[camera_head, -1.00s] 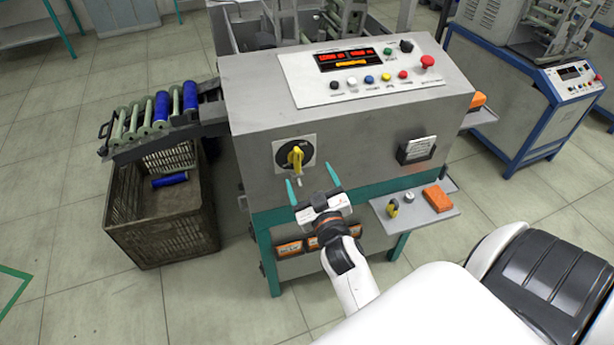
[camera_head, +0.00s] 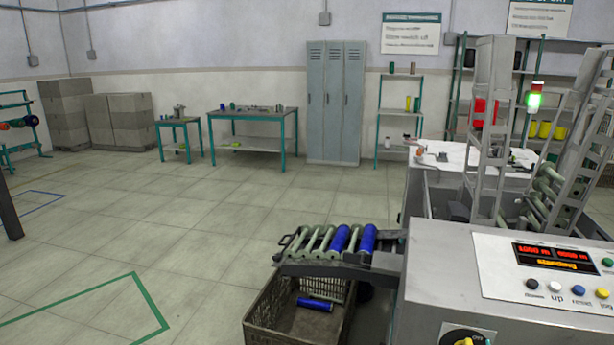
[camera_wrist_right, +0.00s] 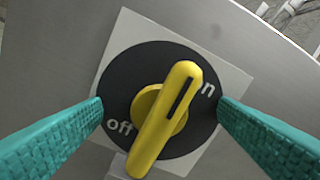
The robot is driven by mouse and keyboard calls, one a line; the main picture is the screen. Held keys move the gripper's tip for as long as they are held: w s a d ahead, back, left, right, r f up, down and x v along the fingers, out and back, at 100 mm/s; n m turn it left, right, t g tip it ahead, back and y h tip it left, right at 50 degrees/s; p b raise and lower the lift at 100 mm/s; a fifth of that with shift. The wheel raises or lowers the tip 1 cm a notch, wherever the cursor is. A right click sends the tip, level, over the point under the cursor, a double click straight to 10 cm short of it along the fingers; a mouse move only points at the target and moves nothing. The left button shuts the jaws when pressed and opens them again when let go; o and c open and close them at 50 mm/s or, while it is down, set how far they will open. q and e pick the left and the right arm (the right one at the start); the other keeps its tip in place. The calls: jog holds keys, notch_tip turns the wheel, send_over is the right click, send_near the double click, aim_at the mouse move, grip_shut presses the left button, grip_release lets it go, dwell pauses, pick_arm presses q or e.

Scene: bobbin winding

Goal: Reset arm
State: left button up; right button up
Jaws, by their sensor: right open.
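The winding machine (camera_head: 435,285) stands at the lower right of the head view, and its switch (camera_head: 466,341) is cut by the bottom edge. In the right wrist view, the switch's yellow knob (camera_wrist_right: 168,118) is tilted, with its black mark at the upper right by the partly hidden "on" label; "off" (camera_wrist_right: 119,126) reads at lower left. My right gripper (camera_wrist_right: 161,105) is open and empty, its teal fingers on either side of the black dial (camera_wrist_right: 125,75). I cannot tell whether they touch it. Neither gripper shows in the head view.
A chute (camera_head: 340,266) with blue and green bobbins slopes over a crate (camera_head: 268,325) holding one blue bobbin.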

jog(key=shift+w+n, duration=0.1)
jog(key=shift+n, duration=1)
jog(key=shift+f, duration=0.1)
jog(key=s+a+f+m+g+y, duration=0.1)
jog(key=s+a+f+g+y, duration=0.25)
jog(key=s, duration=0.65)
jog(key=s+a+f+g+y, duration=0.1)
jog(key=s+a+f+g, duration=0.1)
jog(key=s+a+g, duration=0.55)
jog(key=s+a+f+m+g+y, duration=0.1)
jog(key=s+a+f+g+y, duration=0.15)
jog(key=s, duration=0.85)
notch_tip(320, 180, down, 25)
jog(key=s+d+g+h, duration=0.1)
jog(key=s+d+f+g, duration=0.1)
jog(key=s+d+f, duration=0.2)
jog(key=s+f, duration=1.3)
jog(key=shift+s+f+n, duration=0.3)
jog(key=shift+s+f, duration=0.1)
jog(key=shift+f, duration=0.25)
